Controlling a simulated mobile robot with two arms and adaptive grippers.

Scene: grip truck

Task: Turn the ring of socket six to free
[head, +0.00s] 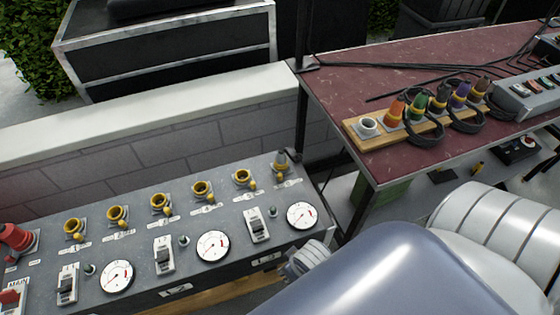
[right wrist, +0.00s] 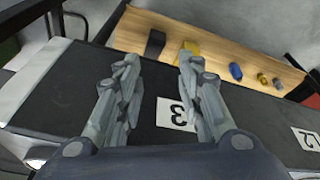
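The grey panel (head: 136,255) has a row of sockets with yellow rings. Socket six (head: 281,164) is the one at the far right end of the row. It looks greyer than the others, with a yellow part low on it; its ring's exact setting is too small to read. My right gripper (head: 307,258) is beside the panel's lower right corner, below socket six and apart from it, partly hidden by my arm. My left gripper is not in view.
The panel also bears breaker switches (head: 257,226), round dials (head: 301,215) and a red plug (head: 16,238) at left. A red-topped table (head: 340,90) at right holds a wooden rail (head: 372,142) with several coloured plugs and black cables. A low wall (head: 170,145) stands behind the panel.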

